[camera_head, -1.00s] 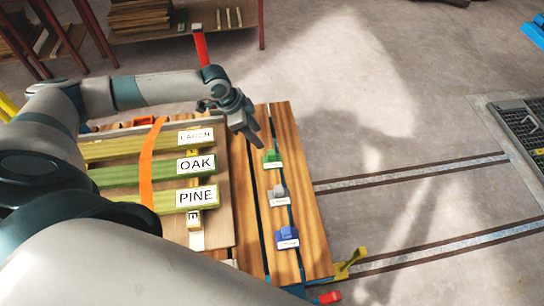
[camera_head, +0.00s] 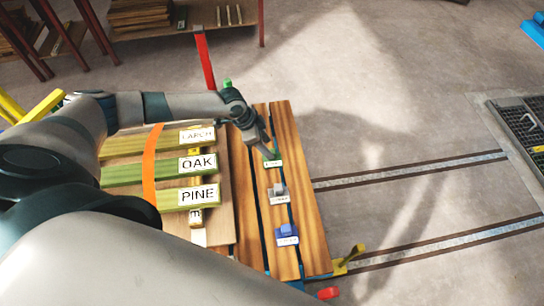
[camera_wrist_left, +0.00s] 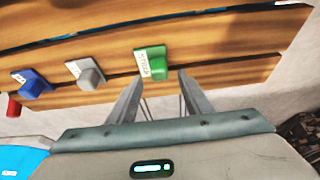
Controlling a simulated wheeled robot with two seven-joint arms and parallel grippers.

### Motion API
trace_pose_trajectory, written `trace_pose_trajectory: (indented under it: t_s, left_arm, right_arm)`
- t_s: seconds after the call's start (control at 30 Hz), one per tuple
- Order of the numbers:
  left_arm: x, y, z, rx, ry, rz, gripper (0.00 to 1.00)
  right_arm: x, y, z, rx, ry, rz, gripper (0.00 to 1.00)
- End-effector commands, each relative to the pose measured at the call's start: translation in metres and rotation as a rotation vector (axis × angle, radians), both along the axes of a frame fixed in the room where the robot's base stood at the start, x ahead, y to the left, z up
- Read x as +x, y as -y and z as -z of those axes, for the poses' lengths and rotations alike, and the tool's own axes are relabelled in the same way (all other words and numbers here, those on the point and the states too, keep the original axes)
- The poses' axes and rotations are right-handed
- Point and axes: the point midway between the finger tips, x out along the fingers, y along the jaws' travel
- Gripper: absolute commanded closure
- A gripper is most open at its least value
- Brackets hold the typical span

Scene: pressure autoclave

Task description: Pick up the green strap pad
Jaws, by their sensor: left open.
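The green strap pad (camera_wrist_left: 153,63), with a white label, sits on the wooden slatted bench top. In the head view only a bit of the green pad (camera_head: 273,156) and its label show under my left gripper (camera_head: 268,152). In the left wrist view the open fingers of my left gripper (camera_wrist_left: 157,92) point at the bench, one on each side of the green pad's position. The pad is just beyond the fingertips and nothing is between the fingers. My right gripper is not in view.
A grey pad (camera_head: 278,192) and a blue pad (camera_head: 287,233) stand in line with the green one. Boards labelled LARCH, OAK and PINE (camera_head: 197,195) lie left under an orange strap (camera_head: 150,165). A red upright (camera_head: 204,62) stands behind. Floor right of the bench is mostly clear.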

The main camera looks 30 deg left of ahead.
Motion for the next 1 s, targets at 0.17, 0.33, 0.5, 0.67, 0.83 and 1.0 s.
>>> trace_pose_trajectory:
  t_s: [0.17, 0.33, 0.5, 0.67, 0.83, 1.0]
  left_arm:
    - [0.002, 0.006, 0.011, 0.000, -0.003, 0.001, 0.55]
    - [0.007, 0.012, 0.029, 0.001, -0.002, -0.001, 0.55]
    - [0.010, 0.016, 0.042, 0.001, -0.001, -0.001, 0.55]
    - [0.010, 0.016, 0.045, 0.001, -0.001, -0.001, 0.55]
    - [0.010, 0.016, 0.045, 0.001, -0.001, -0.001, 0.55]
    - [0.010, 0.016, 0.045, 0.001, -0.001, -0.001, 0.55]
  right_arm:
    - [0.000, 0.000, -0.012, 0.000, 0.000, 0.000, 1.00]
    - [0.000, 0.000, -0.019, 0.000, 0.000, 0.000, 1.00]
    - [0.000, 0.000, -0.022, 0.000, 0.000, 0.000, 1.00]
    - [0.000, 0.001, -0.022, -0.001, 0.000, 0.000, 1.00]
    - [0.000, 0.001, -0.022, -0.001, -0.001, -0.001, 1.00]
    - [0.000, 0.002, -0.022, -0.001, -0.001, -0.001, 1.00]
